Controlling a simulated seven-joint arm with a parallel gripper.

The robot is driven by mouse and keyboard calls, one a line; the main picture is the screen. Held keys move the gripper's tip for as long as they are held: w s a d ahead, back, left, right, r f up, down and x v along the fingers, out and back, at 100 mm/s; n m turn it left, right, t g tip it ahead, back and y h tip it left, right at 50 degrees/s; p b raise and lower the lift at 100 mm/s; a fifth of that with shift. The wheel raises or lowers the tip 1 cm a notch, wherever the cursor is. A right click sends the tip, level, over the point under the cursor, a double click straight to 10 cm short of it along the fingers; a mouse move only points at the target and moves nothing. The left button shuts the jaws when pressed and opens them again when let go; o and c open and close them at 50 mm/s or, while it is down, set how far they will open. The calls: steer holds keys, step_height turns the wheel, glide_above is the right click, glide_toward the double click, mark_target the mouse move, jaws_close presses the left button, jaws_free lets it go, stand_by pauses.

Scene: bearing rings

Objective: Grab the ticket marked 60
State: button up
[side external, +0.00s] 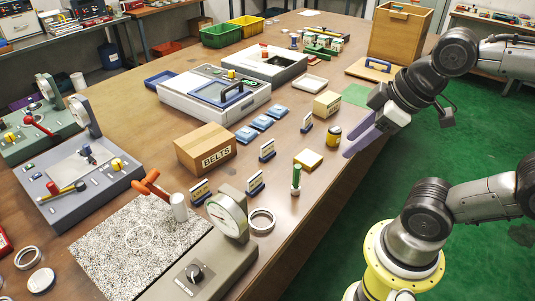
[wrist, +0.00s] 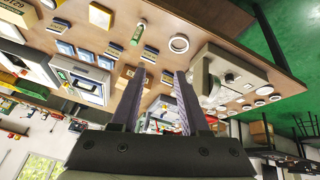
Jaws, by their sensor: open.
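Some small dark-and-white stands also show in the wrist view (wrist: 150,54). My gripper (side external: 362,140) is over the table's right edge, its purple fingers apart and empty. In the wrist view the gripper (wrist: 158,82) shows both fingers spread with nothing held between them.
A wooden box (side external: 401,32) is at the far end. Bare wood separates several items.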

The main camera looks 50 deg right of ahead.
steer(key=w+r+n, duration=0.4)
steer(key=r, duration=0.1)
steer(key=n+g, duration=0.6)
steer(key=n, duration=0.3)
glide_above(267, 145)
steer(key=f, duration=1.6)
steer(key=d+f, duration=0.1)
steer(key=f, duration=0.7)
steer(key=shift+w+f, duration=0.1)
steer(key=shift+w, duration=0.15)
steer(key=shift+s+a+f, duration=0.1)
steer(key=shift+a+f, duration=0.05)
steer(key=shift+f, duration=2.9)
jaws_close()
